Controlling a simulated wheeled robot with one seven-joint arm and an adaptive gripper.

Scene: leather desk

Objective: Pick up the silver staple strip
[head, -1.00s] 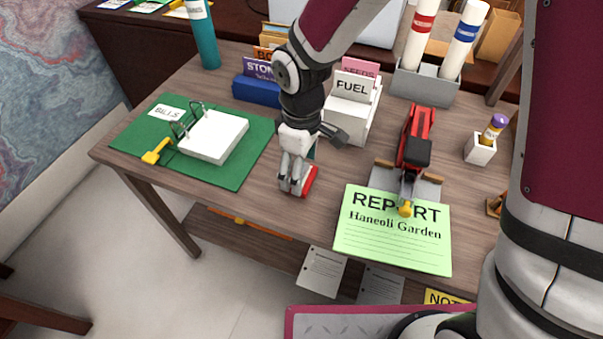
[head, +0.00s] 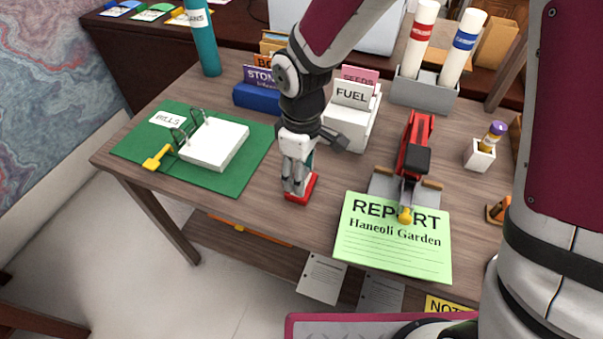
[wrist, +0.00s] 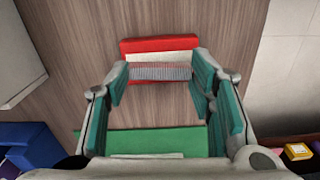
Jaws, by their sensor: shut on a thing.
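The silver staple strip (wrist: 160,72) shows in the wrist view as a ridged grey bar between my fingertips. It lies along the near side of a red holder (wrist: 160,44) with a pale band. My gripper (wrist: 161,76) is shut on the strip across its length, with a teal-padded finger at each end. In the head view my gripper (head: 296,190) points down at the red holder (head: 309,186) on the desk. The fingers hide the strip there. I cannot tell whether the strip is clear of the holder.
A green folder (head: 135,141) with a white ring-bound pad lies left on the desk (head: 245,205). A white FUEL card box (head: 347,125) stands behind my gripper. A red stapling machine (head: 415,140) and green report sheet (head: 392,248) are to the right. Bare wood surrounds the holder.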

